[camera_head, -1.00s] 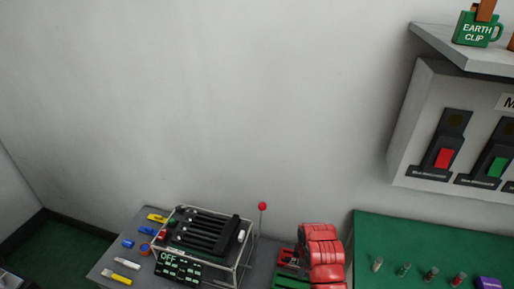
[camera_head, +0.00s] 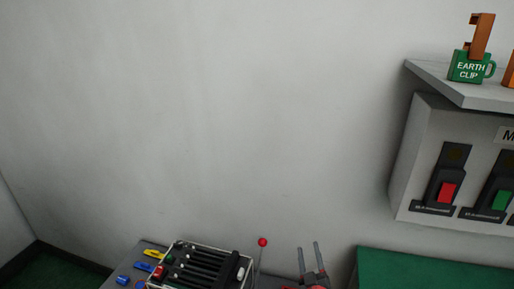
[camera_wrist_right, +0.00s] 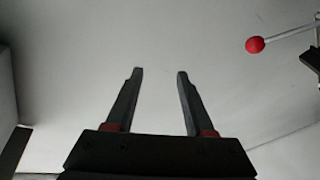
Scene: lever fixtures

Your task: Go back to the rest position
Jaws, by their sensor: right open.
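My right gripper (camera_head: 310,252) stands at the bottom of the head view, its two dark fingers pointing up and apart. In the right wrist view my right gripper (camera_wrist_right: 160,72) is open with nothing between the fingers, facing a plain wall. A lever with a red ball knob (camera_head: 263,242) stands to the left of the gripper in the head view. The knob (camera_wrist_right: 255,44) also shows at the upper right of the wrist view, apart from the fingers. My left gripper is not in view.
A box with dark sliders (camera_head: 205,268) sits at the bottom, with small blue and yellow items beside it. A green board (camera_head: 430,270) is at lower right. A wall panel (camera_head: 418,150) with red and green switches and a shelf holding an "EARTH CLIP" mug (camera_head: 468,67) are at right. The wall ahead is clear.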

